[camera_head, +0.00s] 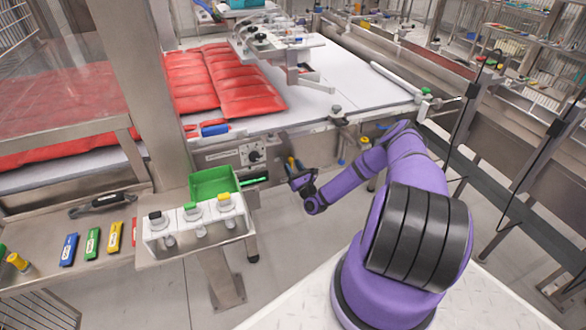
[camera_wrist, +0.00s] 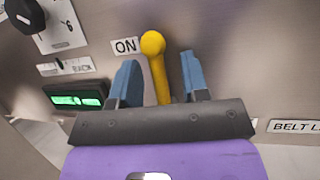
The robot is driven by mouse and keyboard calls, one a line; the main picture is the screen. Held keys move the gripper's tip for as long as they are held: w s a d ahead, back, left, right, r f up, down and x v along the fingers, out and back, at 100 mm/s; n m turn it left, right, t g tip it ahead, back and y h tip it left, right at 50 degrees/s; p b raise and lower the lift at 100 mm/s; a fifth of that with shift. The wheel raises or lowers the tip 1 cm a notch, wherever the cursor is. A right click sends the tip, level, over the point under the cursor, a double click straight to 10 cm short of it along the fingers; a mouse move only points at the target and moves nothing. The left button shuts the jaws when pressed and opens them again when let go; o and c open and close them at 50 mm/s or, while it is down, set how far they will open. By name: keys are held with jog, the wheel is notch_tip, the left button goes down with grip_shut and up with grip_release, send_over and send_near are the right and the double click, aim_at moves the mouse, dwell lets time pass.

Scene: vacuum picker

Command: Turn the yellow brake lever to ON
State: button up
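The yellow brake lever (camera_wrist: 156,62) stands on a metal panel in the wrist view, its ball knob leaning slightly left. The "ON" label (camera_wrist: 125,46) is just left of the knob. My gripper (camera_wrist: 158,62) is open, with one blue finger on each side of the lever. Gaps show between the lever and both fingers, so it is not gripped. The lever's base is hidden behind the gripper body. In the head view my gripper (camera_head: 297,170) is at the machine's front panel, where the lever is too small to make out clearly.
A black knob (camera_wrist: 24,14) and a green display (camera_wrist: 77,100) are left of the gripper in the wrist view. A "BELT" label (camera_wrist: 295,127) is at right. In the head view, a green bin (camera_head: 213,182) and a white button box (camera_head: 195,222) stand left of my arm.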

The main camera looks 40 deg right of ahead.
jog(key=v, duration=1.1)
dwell(0.6)
